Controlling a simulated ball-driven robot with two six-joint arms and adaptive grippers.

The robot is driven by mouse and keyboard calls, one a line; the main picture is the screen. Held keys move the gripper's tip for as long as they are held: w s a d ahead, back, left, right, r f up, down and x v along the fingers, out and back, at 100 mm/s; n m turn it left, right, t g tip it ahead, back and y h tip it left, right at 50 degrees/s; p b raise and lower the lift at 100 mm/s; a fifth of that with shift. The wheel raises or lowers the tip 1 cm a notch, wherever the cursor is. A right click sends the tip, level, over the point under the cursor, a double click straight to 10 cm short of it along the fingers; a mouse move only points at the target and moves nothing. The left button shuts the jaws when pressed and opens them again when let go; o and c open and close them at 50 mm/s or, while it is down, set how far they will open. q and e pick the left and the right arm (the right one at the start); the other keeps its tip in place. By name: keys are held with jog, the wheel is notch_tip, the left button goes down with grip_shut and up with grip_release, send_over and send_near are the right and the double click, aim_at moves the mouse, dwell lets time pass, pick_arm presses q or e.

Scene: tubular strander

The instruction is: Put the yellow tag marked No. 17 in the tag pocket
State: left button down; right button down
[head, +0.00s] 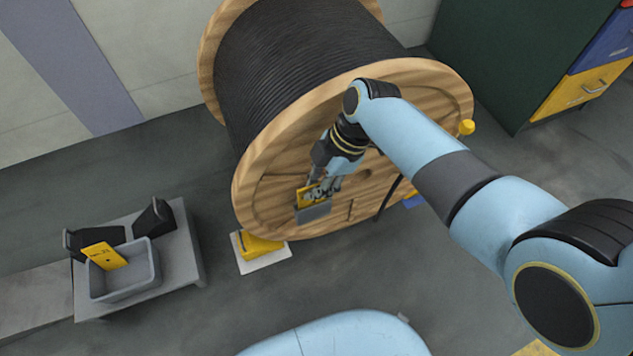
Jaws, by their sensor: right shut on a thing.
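My right gripper (322,186) is shut on a yellow tag (306,197) in front of the wooden drum's near flange. A grey tag pocket (314,213) is on the lower left part of that flange. The tag's lower edge is at the pocket's top edge; I cannot tell if it is inside the pocket or in front of it. The number on the held tag cannot be read, and the gripper covers part of it. Another yellow tag (104,256) leans in a grey bin (125,286) at the left; its marking is too small to read surely. My left gripper is not in view.
The large wooden drum (265,190) carries black cable (310,55). A yellow wedge (258,244) on a white plate sits at its foot. A grey bench (183,258) with black holders (152,218) stands left. A dark green cabinet (500,60) stands right.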

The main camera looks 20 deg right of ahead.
jog(key=c, duration=1.4)
grip_release()
jog(key=shift+r, duration=0.1)
jog(key=v, duration=1.1)
jog(key=shift+d+r, duration=0.15)
jog(key=shift+r, duration=0.25)
jog(key=shift+s, duration=0.1)
